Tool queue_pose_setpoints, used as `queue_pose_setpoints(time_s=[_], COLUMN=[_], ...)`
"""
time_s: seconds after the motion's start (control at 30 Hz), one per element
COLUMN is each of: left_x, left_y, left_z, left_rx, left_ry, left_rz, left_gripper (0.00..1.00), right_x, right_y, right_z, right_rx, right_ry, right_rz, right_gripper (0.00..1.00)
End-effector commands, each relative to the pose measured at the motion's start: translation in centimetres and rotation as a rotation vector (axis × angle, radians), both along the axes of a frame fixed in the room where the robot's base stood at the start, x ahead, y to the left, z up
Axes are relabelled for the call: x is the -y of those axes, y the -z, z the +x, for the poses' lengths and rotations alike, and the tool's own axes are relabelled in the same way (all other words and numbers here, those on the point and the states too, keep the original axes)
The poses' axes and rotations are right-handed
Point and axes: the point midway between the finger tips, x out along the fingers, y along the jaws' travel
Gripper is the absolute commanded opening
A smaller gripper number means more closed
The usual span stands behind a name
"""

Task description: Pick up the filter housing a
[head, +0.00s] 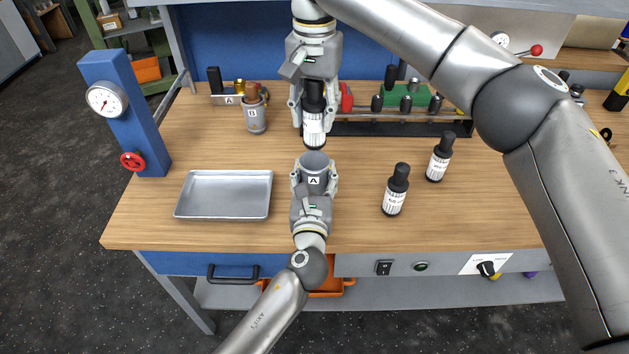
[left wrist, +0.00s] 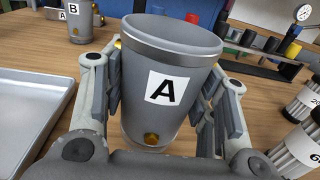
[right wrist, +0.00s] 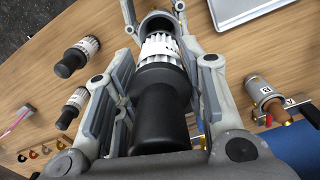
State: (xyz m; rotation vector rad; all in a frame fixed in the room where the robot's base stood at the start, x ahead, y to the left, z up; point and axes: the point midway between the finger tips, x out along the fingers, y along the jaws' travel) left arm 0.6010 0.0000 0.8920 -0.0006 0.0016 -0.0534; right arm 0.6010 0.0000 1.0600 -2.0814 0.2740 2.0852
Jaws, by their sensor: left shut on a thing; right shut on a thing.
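Filter housing A (head: 316,160) is a grey open-topped cup with a white "A" label. It stands upright in the jaws of my left gripper (head: 315,181), which is shut on it. It fills the middle of the left wrist view (left wrist: 165,48); I cannot tell whether its base touches the bench. My right gripper (head: 314,106) is shut on a filter cartridge (head: 314,128) with a black body and a white pleated, labelled end. The cartridge hangs, white end down, just above the housing's mouth. It also shows in the right wrist view (right wrist: 160,98).
Two similar black-and-white cartridges (head: 396,190) (head: 440,158) stand on the bench at right. An empty metal tray (head: 268,198) lies left of the housing. A housing labelled B (head: 254,118) stands behind. A blue post with a gauge (head: 137,120) is at far left; a tool rack (head: 405,128) is at back.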

Motion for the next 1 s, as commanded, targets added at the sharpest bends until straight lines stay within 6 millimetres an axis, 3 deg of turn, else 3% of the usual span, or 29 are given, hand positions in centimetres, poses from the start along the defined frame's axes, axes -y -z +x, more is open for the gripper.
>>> queue_pose_setpoints(time_s=[0.03, 0.6, 0.8, 1.0], left_x=[0.1, -0.7, -0.9, -1.0], left_y=[-1.2, -0.9, -0.9, -1.1], left_z=[0.0, -13.8, -16.7, -17.9], left_rx=[0.008, -0.001, 0.002, 0.004], left_ry=[0.002, 0.002, 0.001, 0.0], left_rz=[-0.003, 0.0, 0.001, 0.0], left_gripper=[0.15, 0.15, 0.15, 0.15], right_x=[0.0, 0.0, 0.0, 0.0], right_y=[0.0, 0.0, 0.0, 0.0], right_z=[0.0, 0.0, 0.0, 0.0], right_rx=[0.0, 0.0, 0.0, 0.0], right_ry=[0.0, 0.0, 0.0, 0.0], right_rz=[0.0, 0.0, 0.0, 0.0], right_gripper=[0.13, 0.13, 0.13, 0.13])
